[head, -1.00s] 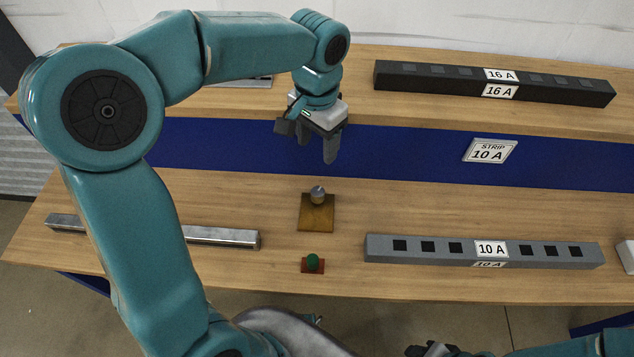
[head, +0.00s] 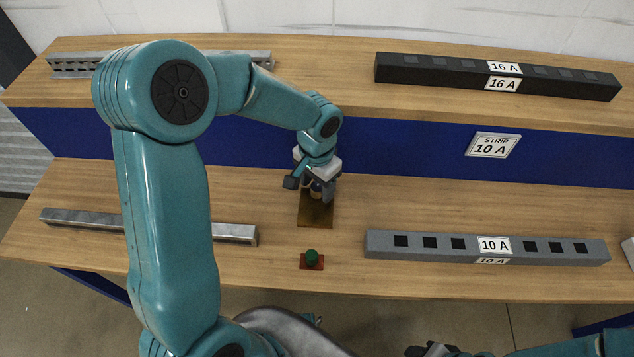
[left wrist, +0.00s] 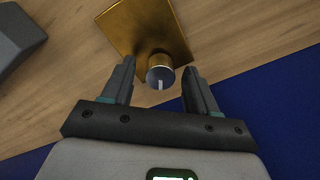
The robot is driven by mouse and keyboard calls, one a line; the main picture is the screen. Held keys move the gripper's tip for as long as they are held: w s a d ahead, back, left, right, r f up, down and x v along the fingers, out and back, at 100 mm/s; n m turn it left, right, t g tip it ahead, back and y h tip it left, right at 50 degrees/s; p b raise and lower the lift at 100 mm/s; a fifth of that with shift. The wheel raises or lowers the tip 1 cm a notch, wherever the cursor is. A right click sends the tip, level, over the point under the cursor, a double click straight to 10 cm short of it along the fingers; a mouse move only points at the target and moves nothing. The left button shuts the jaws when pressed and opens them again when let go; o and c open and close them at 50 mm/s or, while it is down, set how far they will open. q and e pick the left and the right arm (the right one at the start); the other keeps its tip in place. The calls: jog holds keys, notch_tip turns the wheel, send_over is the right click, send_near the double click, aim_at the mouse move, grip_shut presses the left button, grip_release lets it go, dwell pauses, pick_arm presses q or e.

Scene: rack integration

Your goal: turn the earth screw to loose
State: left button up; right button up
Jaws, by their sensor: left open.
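The earth screw (left wrist: 160,73) is a round knob with a grey face and a pale line mark, standing on a brass plate (left wrist: 128,28). In the head view the brass plate (head: 315,212) lies on the lower shelf, and the screw (head: 317,188) is mostly hidden by my gripper. My left gripper (head: 318,190) is open directly over the screw. In the left wrist view its two fingers (left wrist: 160,84) stand either side of the knob, with gaps showing. My right gripper (head: 430,350) shows only in part at the bottom edge; its jaws are unclear.
A green button on a red base (head: 312,261) sits in front of the plate. A grey 10 A strip (head: 400,252) lies to the right and a metal rail (head: 85,220) to the left. A black 16 A strip (head: 430,75) and another rail (head: 75,66) lie on the upper shelf.

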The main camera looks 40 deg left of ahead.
pick_arm(q)
jog(key=c, duration=1)
jog(key=shift+f+b, duration=0.15)
jog(key=shift+b, duration=0.2)
jog(key=shift+c, duration=0.2)
jog(key=shift+n, duration=0.5)
jog(key=shift+b, duration=0.3)
jog(key=shift+n, duration=0.3)
jog(key=o, duration=1)
jog(key=shift+o, duration=0.2)
